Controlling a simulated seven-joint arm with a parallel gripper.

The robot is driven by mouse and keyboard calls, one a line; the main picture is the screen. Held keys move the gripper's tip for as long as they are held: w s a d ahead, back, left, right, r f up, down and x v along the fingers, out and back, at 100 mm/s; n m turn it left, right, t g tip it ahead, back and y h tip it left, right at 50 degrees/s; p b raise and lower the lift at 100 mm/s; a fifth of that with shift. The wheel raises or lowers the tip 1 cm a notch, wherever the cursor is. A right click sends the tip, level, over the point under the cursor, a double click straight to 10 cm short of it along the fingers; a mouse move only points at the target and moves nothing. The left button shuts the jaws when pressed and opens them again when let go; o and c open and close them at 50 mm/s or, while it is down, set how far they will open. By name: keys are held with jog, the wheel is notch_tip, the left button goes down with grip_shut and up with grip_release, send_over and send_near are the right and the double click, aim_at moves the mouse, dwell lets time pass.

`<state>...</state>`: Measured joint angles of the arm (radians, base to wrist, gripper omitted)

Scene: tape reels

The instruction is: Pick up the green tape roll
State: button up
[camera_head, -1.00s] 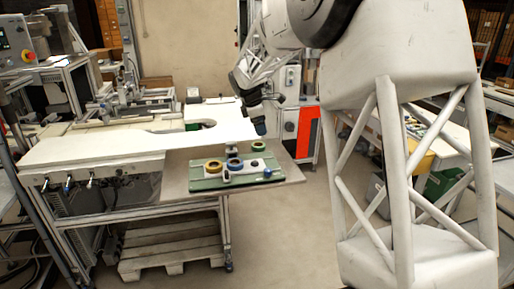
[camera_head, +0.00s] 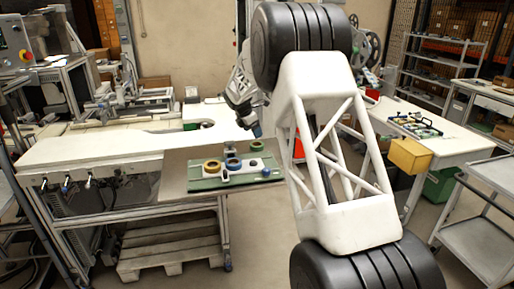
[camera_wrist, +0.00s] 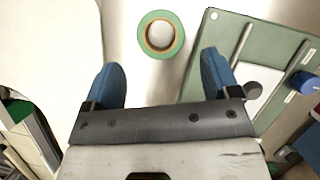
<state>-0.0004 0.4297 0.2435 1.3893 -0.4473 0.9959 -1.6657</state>
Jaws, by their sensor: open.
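The green tape roll (camera_wrist: 142,37) lies flat on the light tabletop in the wrist view, just beyond my gripper (camera_wrist: 161,62). It has a tan inner ring and an open centre. My two blue fingers are apart and empty, and the roll is ahead of the gap between them, not inside it.
In the wrist view the board (camera_wrist: 230,45) is right of the roll, near my right finger. Bare table (camera_head: 176,175) lies left of the board.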

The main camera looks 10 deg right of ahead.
aim_at(257, 142)
jog(key=shift+x, duration=1.3)
jog(key=shift+x, duration=2.6)
jog(key=shift+a, duration=0.2)
jog(key=c, duration=0.7)
notch_tip(257, 142, up, 10)
